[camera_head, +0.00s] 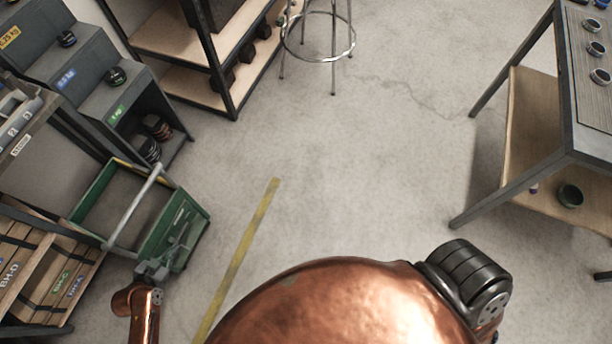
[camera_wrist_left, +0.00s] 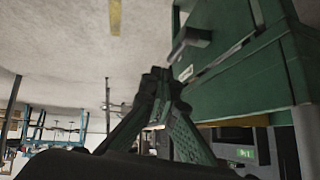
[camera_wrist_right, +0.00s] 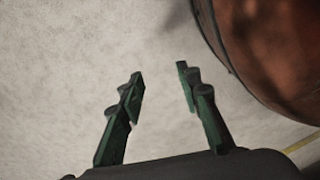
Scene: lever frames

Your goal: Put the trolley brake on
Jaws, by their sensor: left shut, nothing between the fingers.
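My left gripper (camera_head: 155,270) is by the trolley's near end. In the left wrist view its fingertips (camera_wrist_left: 162,75) are together and empty, close below the lever; contact is unclear. My right gripper (camera_wrist_right: 159,75) is open and empty above bare floor.
A crate rack (camera_head: 40,255) and a stepped weight shelf (camera_head: 100,75) stand close left of and behind the trolley. A workbench (camera_head: 535,165) is at the right, a stool (camera_head: 318,50) at the back. Floor with a yellow line (camera_head: 240,255) lies clear between.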

